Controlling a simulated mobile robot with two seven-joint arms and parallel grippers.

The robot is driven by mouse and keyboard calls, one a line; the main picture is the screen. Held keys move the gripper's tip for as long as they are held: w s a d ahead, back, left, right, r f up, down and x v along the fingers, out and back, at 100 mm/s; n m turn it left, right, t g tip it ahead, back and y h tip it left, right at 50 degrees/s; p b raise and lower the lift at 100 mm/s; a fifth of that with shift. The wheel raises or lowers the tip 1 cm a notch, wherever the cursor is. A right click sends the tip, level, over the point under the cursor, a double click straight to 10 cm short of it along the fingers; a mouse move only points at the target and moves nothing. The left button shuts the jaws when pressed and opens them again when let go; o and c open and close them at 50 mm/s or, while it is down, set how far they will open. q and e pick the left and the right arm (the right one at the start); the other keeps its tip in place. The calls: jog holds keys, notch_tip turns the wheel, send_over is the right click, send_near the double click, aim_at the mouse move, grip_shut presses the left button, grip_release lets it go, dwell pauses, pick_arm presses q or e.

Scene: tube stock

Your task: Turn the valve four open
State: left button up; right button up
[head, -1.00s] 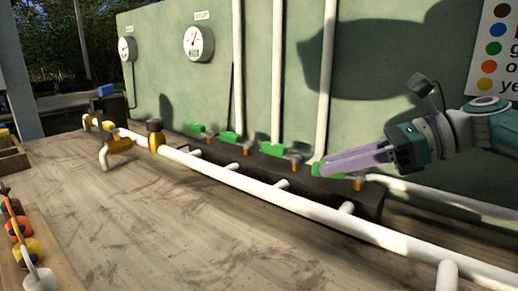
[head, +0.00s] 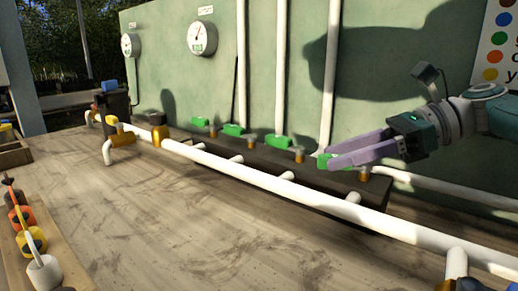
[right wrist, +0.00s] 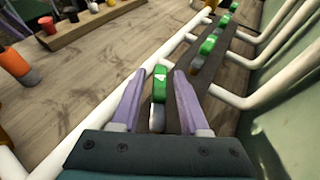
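Green valve handles sit in a row along the dark block at the wall; no numbers show on them. The rightmost handle (head: 323,160) lies partly hidden behind my right gripper (head: 333,153). In the right wrist view, this green handle (right wrist: 160,76) lies between the purple fingers of my right gripper (right wrist: 160,88), with visible gaps on both sides. The fingers are apart and hold nothing. The other handles (head: 278,140) in the head view point about the same way, along the block. My left gripper is not in view.
A thick white pipe (head: 240,177) runs in front of the dark block (head: 310,180). Vertical white pipes (head: 281,70) rise at the green wall. Gauges (head: 201,38) hang at the left. A rack (head: 62,262) with coloured pieces lies front left. The table's middle is clear.

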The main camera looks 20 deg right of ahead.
jog(key=shift+o, duration=0.4)
jog(key=shift+r+p, duration=0.35)
jog(key=shift+r, duration=0.15)
notch_tip(320, 180, up, 6)
jog(key=p, duration=0.2)
jog(key=shift+f+p, duration=0.15)
jog(key=shift+p, duration=0.25)
notch_tip(320, 180, up, 13)
jog(key=p, duration=0.2)
jog(key=shift+c, duration=0.2)
